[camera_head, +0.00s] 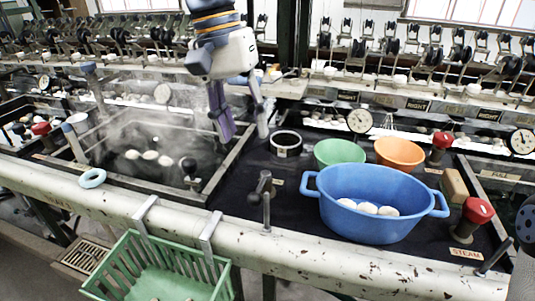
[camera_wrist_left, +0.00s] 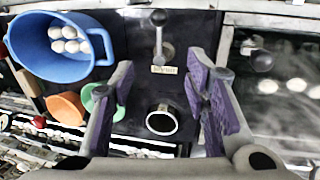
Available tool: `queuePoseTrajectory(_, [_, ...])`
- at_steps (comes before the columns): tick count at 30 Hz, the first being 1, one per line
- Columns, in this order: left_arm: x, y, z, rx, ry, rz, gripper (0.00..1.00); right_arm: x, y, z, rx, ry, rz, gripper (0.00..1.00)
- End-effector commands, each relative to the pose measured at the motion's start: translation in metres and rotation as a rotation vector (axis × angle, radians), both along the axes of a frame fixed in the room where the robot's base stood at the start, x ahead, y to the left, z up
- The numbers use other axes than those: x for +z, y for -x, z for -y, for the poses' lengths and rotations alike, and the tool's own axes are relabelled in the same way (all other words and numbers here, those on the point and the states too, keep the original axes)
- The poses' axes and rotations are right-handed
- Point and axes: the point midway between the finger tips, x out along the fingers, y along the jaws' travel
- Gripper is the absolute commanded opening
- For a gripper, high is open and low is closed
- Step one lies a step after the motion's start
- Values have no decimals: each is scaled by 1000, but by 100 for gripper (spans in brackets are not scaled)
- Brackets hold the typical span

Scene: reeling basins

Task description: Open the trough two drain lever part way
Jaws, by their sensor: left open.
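A grey metal lever (camera_head: 265,199) with a rounded knob stands upright on the dark deck near the front rail, a small tan label beside it. In the left wrist view the lever (camera_wrist_left: 159,32) shows top centre, its label between it and my fingers. I cannot read the label clearly. My left gripper (camera_head: 243,118) is open and empty, with purple pads, above and behind the lever and apart from it. A second, black-knobbed lever (camera_head: 188,167) stands at the steaming trough (camera_head: 215,180).
A blue basin (camera_head: 345,222) with white cocoons stands right of the lever. Green (camera_head: 338,151) and orange (camera_head: 398,152) bowls and a white-rimmed cup (camera_head: 286,143) stand behind. Red-knobbed valves (camera_head: 477,211) are at right. A green crate (camera_head: 165,275) hangs on the front rail.

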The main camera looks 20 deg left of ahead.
Motion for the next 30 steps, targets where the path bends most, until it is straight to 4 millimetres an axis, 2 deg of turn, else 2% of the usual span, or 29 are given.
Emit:
queuePoseTrajectory(2, [-7,1,1,-1,0,-5,43,0,2,0,0,0,-6,43])
queuePoseTrajectory(12, [-90,2,17,0,0,-10,43,-1,3,0,0,0,-10,43])
queuePoseTrajectory(15, [-107,2,21,0,0,-7,43,-1,4,0,0,0,-12,43])
queuePoseTrajectory(20, [-119,2,23,0,0,-4,43,-2,4,0,0,0,-12,43])
queuePoseTrajectory(27, [-120,2,24,-1,0,-3,43,-2,4,0,0,0,-12,43])
queuePoseTrajectory(30, [-120,2,23,-1,0,-3,20,-2,4,0,0,0,-12,43])
